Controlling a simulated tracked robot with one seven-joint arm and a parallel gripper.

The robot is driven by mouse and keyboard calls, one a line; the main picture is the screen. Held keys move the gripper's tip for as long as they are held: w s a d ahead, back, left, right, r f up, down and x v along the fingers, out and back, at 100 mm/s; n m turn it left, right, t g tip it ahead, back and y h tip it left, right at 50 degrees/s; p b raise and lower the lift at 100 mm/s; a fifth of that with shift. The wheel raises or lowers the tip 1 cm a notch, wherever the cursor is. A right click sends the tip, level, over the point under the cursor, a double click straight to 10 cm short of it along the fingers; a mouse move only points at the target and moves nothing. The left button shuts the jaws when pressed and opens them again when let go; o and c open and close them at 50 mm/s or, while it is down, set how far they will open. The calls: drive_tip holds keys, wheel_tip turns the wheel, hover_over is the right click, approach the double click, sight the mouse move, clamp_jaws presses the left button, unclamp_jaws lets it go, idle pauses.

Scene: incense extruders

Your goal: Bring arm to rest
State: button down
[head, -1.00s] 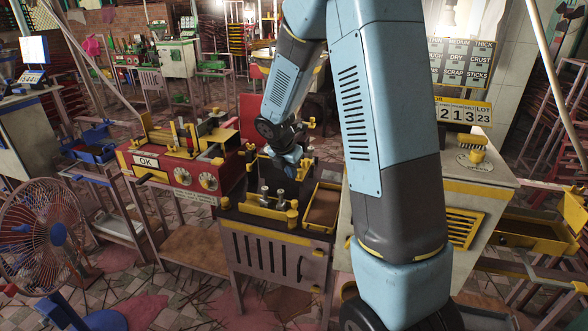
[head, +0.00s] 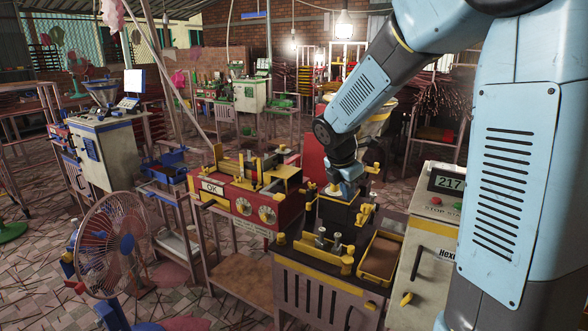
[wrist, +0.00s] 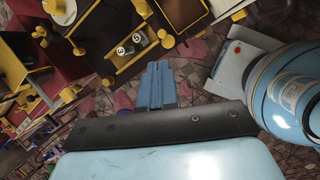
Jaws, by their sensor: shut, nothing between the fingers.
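My arm reaches from the upper right of the head view, folds at a dark joint, and points down at the middle. My gripper shows in the wrist view (wrist: 157,72) as two blue fingers pressed together with nothing between them. In the head view its light blue wrist part is above and behind the dark-topped bench (head: 290,262); the fingertips are hard to make out there. In the wrist view the fingers point toward a black and yellow fixture with two round knobs (wrist: 130,45). I cannot tell whether they touch anything.
A red machine marked OK (head: 234,208) stands left of the bench. A yellow tray (head: 380,258) is at the bench's right end. A pale cabinet reading 217 (head: 432,225) stands right of it. A fan (head: 110,240) is at the lower left. Tiled floor shows between stands.

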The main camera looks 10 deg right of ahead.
drive_tip(key=s+d+r+m+t+y, duration=0.1)
drive_tip(key=s+r+m, duration=0.4)
drive_tip(key=s+m, duration=0.6)
drive_tip(key=s+d+r+m+t+y, duration=0.1)
drive_tip(key=s+r+m, duration=0.5)
drive_tip(key=s+m, duration=0.6)
drive_tip(key=s+y, duration=0.1)
drive_tip(key=s, duration=0.1)
drive_tip(key=shift+s+t, duration=0.3)
drive_tip(key=shift+s, duration=0.1)
